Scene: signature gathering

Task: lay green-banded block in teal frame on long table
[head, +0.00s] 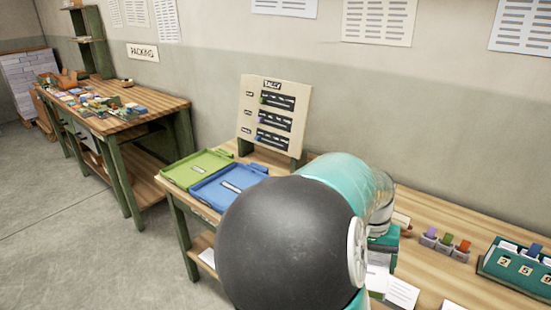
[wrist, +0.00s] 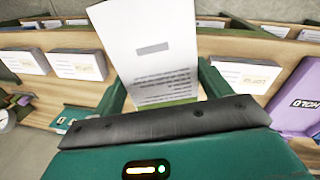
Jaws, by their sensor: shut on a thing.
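My gripper (wrist: 162,92) is shut on a pale block (wrist: 152,55) in the wrist view. The block's white face has a grey label and lines of print, and a thin green strip shows at its end near the jaws. It stands out between the two fingers, above the wooden table. A teal piece (wrist: 78,116) lies on the table left of my gripper; I cannot tell whether it is the teal frame. In the head view my arm's dark joint hides much of the long table (head: 440,232), and I cannot make out the block there.
A green tray (head: 197,168) and a blue tray (head: 228,186) lie at the table's left end, before a tally board (head: 273,118). Small coloured stamps (head: 446,243) and a teal card box (head: 515,268) stand right. A purple folder (wrist: 298,100) and white cards (wrist: 80,65) lie around my gripper.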

